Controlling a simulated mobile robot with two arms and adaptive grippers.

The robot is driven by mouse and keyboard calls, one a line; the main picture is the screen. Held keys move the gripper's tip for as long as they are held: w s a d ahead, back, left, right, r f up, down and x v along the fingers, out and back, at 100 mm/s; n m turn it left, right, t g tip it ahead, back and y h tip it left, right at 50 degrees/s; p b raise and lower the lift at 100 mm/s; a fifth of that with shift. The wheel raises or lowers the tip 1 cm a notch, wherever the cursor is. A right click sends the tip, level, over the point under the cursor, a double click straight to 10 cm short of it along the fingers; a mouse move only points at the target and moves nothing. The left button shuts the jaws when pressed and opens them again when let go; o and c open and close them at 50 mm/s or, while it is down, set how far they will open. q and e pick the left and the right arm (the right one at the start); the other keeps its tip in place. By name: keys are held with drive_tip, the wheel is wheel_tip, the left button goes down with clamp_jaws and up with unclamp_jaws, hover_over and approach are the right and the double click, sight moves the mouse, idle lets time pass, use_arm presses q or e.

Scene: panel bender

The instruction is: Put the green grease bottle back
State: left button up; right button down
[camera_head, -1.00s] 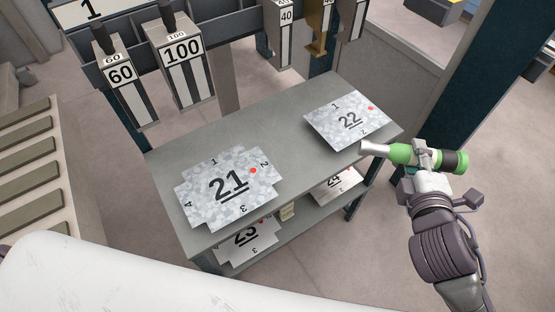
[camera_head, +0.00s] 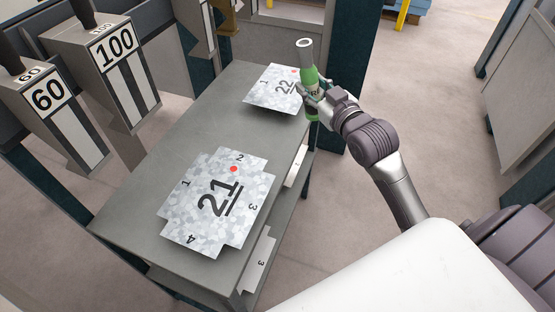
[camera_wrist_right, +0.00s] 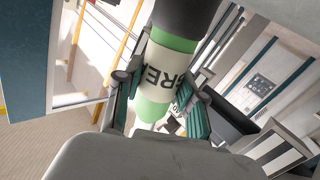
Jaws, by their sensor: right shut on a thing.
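The green grease bottle (camera_head: 309,76) has a pale metallic nozzle and stands roughly upright in the head view, in front of the table's far right corner. My right gripper (camera_head: 312,92) is shut around its body. In the right wrist view the bottle (camera_wrist_right: 152,105) shows green with a cream label and a dark end, between the two fingers of my right gripper (camera_wrist_right: 158,100). Whether the bottle touches the table cannot be told. My left gripper is not in view.
A grey table (camera_head: 140,212) bears sheet 21 (camera_head: 205,222) and sheet 22 (camera_head: 265,97); more sheets lie on its lower shelf. Tools marked 60 (camera_head: 85,145) and 100 (camera_head: 130,85) hang at the left. A dark post (camera_head: 350,40) stands behind the bottle. Open floor lies to the right.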

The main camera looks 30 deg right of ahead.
drive_tip(key=d+m, duration=0.1)
drive_tip(key=d+m+b, duration=0.1)
drive_tip(key=d+f+m+h, duration=0.1)
drive_tip(key=d, duration=0.1)
drive_tip(key=shift+w+t, duration=0.15)
drive_tip(key=shift+t, duration=0.15)
drive_tip(key=w+a+f, duration=0.1)
drive_tip(key=a+f, duration=0.2)
drive_tip(key=w+a+f, duration=0.1)
drive_tip(key=a+f, duration=0.3)
drive_tip(key=w+a+f, duration=0.1)
drive_tip(key=a+f, duration=0.2)
drive_tip(key=shift+a+f, duration=0.15)
drive_tip(key=shift+a, duration=0.05)
drive_tip(key=c, duration=0.7)
unclamp_jaws()
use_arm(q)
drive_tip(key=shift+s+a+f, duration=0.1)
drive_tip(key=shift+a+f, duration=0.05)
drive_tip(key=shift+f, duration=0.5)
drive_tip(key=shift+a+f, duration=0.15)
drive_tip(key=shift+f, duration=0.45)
use_arm(e)
drive_tip(key=shift+s, duration=0.1)
use_arm(q)
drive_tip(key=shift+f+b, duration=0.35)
drive_tip(key=shift+b, duration=0.15)
use_arm(e)
drive_tip(key=s, duration=1.2)
drive_tip(key=shift+a, duration=0.35)
